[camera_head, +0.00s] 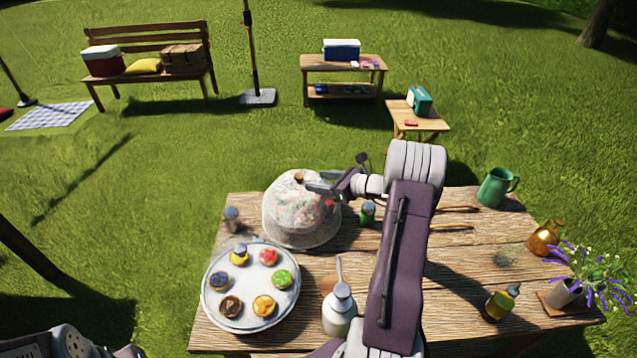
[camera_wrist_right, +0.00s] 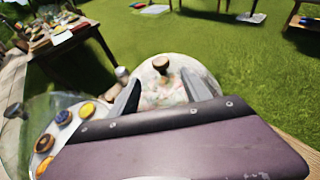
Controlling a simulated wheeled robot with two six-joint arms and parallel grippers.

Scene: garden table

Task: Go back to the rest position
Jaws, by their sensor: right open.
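A dome-shaped food cover (camera_head: 300,218) with a floral pattern and a brown knob (camera_head: 299,177) sits at the far left of the wooden table (camera_head: 480,245). Beside it, nearer to me, a round silver tray (camera_head: 240,312) holds several colourful small pastries, uncovered. My right gripper (camera_head: 314,187) is open and empty, close to the right of the knob in the head view. In the right wrist view, the two fingers of the right gripper (camera_wrist_right: 160,92) are spread, and the knob (camera_wrist_right: 162,63) shows beyond the gap between them. My left gripper is not seen.
A pump bottle (camera_head: 339,312) stands near my right arm, with a green-lidded jar (camera_head: 367,213) behind. A bench (camera_head: 150,40) is far back on grass.

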